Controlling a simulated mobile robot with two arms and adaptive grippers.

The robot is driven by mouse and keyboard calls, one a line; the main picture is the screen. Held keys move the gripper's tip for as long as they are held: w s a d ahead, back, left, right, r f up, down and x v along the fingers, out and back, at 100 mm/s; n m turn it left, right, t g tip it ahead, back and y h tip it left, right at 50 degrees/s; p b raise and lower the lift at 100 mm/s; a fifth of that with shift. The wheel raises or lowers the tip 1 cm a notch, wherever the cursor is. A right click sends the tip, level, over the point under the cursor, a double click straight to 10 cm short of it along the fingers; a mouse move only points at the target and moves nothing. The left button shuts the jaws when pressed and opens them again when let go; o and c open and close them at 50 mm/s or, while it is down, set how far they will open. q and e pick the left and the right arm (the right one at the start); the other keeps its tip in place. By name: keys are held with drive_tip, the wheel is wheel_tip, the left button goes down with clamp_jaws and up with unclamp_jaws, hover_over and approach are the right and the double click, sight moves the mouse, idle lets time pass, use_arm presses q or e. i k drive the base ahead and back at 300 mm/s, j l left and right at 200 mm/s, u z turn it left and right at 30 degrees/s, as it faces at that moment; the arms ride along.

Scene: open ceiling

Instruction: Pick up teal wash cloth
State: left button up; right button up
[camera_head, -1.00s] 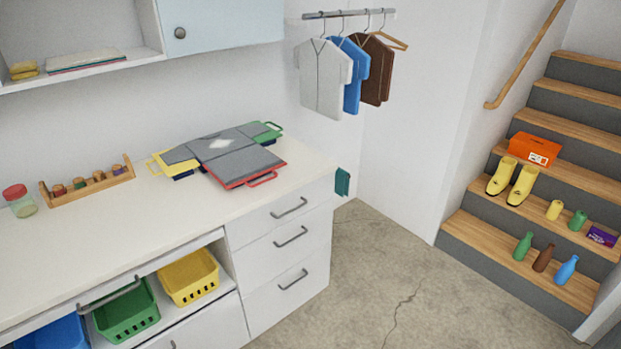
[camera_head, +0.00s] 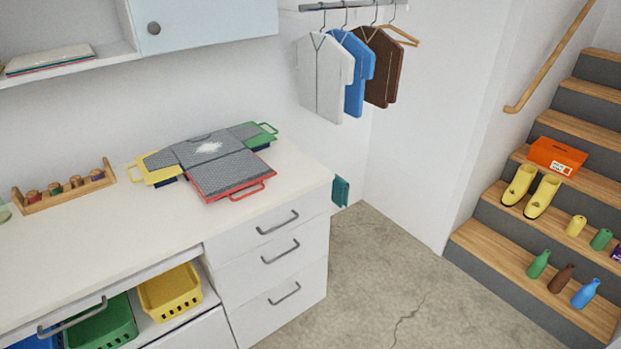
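A teal cloth (camera_head: 341,191) hangs at the right end of the white counter, beside the top drawer. Only a narrow part of it shows past the cabinet's corner; how it is held up is hidden. Neither of my grippers shows in the head view.
The white counter (camera_head: 95,228) carries a grey folding board with coloured handles (camera_head: 228,172) and a wooden spool rack (camera_head: 65,188). Shirts (camera_head: 322,80) hang from a rail. Stairs with boots (camera_head: 541,197) and bottles stand at right. The concrete floor (camera_head: 385,268) between is clear.

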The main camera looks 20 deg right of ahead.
sight(340, 195)
drive_tip(key=i+l+u, duration=0.1)
drive_tip(key=l, duration=0.4)
drive_tip(key=i+l+u, duration=0.1)
drive_tip(key=i+l, duration=0.15)
drive_tip(key=l, duration=0.3)
drive_tip(key=i+l+u, duration=0.1)
drive_tip(key=l, duration=0.4)
drive_tip(key=i+l+u, duration=0.1)
drive_tip(key=l, duration=0.45)
drive_tip(key=i+l+u, duration=0.1)
drive_tip(key=l, duration=0.45)
drive_tip(key=i, duration=0.05)
